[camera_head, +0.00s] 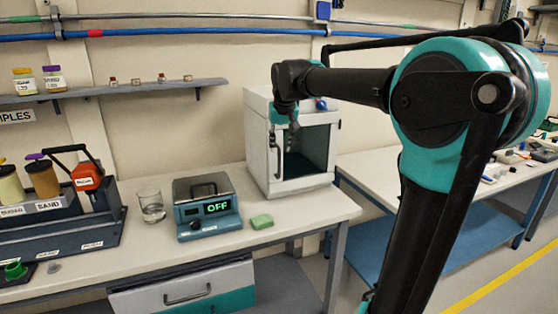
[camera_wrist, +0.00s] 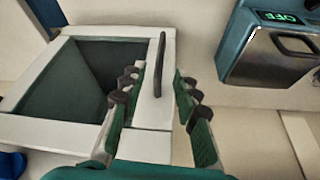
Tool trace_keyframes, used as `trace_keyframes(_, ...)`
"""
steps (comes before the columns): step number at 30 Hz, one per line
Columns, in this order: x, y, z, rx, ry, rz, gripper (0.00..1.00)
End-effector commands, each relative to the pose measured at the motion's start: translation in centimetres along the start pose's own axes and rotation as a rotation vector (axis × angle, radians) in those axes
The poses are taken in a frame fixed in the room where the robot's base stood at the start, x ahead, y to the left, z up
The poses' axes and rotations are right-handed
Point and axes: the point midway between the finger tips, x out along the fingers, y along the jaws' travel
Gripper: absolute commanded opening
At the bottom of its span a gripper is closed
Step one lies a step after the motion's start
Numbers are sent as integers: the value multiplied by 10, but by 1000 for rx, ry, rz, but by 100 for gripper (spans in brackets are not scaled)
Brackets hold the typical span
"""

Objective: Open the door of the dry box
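The dry box (camera_head: 322,183) is a white cabinet on the bench with a dark see-through door pane. The door (camera_wrist: 60,132) looks shut; its pale frame and dark pane fill the left of the wrist view. A dark bar handle (camera_wrist: 161,60) stands on the door's frame; it also shows in the head view (camera_head: 278,160). My gripper (camera_wrist: 156,78) is open, with one finger on each side of the handle in the wrist view. I cannot tell whether the fingers touch it. In the head view my gripper (camera_head: 293,126) is in front of the door's upper left part.
A dark rack (camera_head: 75,233) with jars is farther left. A wall shelf (camera_head: 120,91) is above. A second table is at right.

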Motion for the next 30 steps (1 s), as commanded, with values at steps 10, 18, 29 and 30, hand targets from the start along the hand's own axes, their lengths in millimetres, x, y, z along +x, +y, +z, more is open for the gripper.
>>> trace_keyframes(10,60,0,0,1,0,0,31)
trace_keyframes(18,75,0,0,1,0,0,31)
trace_keyframes(29,75,0,0,1,0,0,15)
trace_keyframes(30,75,0,0,1,0,0,10)
